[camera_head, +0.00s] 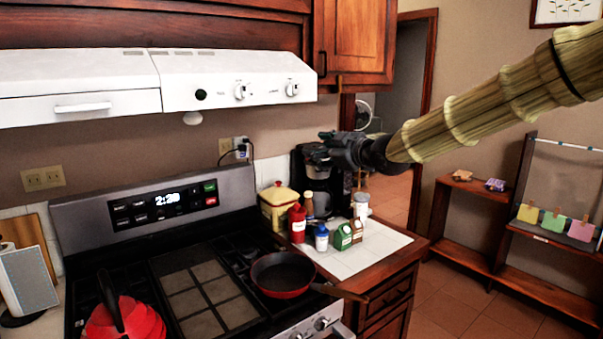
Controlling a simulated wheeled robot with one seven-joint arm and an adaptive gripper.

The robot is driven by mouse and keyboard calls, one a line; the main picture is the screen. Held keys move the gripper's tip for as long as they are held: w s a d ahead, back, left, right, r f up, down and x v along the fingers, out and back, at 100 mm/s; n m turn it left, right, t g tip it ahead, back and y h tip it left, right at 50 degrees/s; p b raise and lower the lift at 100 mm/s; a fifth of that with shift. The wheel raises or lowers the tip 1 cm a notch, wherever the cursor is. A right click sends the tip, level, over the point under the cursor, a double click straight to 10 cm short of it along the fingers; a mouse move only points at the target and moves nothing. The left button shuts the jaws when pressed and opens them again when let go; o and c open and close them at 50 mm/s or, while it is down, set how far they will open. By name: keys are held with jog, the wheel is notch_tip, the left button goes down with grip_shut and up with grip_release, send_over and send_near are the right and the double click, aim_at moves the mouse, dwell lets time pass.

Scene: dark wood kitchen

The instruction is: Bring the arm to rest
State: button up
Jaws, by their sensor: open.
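My gripper (326,150) is dark and sits at the end of my arm (490,105), which looks wood-textured and reaches in from the upper right. The gripper is open and points left. In the picture it lies in front of the black coffee maker (322,182), above the tiled counter (378,250). I see nothing held in it. The gap between the fingers is small and hard to make out in this view.
A stove (200,290) with a red pan (283,274) and a red kettle (124,318) is at lower left. Several bottles, such as a red one (297,224), crowd the counter. The white hood (215,78) hangs upper left. Open floor (450,300) lies right of the counter.

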jog(key=s+d+f+m+g+h, duration=0.1)
jog(key=s+f+m+g, duration=0.15)
jog(key=f, duration=1.25)
jog(key=s+f+m+g+h, duration=0.1)
jog(key=s+f+m, duration=0.15)
jog(key=f, duration=1.25)
jog(key=s+d+f+m+g+h, duration=0.1)
jog(key=s+d+f+m, duration=0.1)
jog(key=s+f, duration=0.7)
jog(key=s+d+f+m+g+h, duration=0.15)
jog(key=s+f, duration=0.35)
jog(key=f, duration=0.8)
jog(key=s+d+f+m+g+h, duration=0.1)
jog(key=s+d+f, duration=0.3)
jog(key=s, duration=0.9)
jog(key=s+d+f+m+g+h, duration=0.2)
jog(key=s+d+f+m+g, duration=0.1)
jog(key=s+f, duration=0.6)
jog(key=s+d+f+m+g+h, duration=0.1)
jog(key=s+d+f, duration=0.4)
jog(key=s, duration=1.2)
jog(key=shift+s+f+m+g+h, duration=0.4)
jog(key=shift+f+g, duration=0.4)
jog(key=shift+g, duration=0.3)
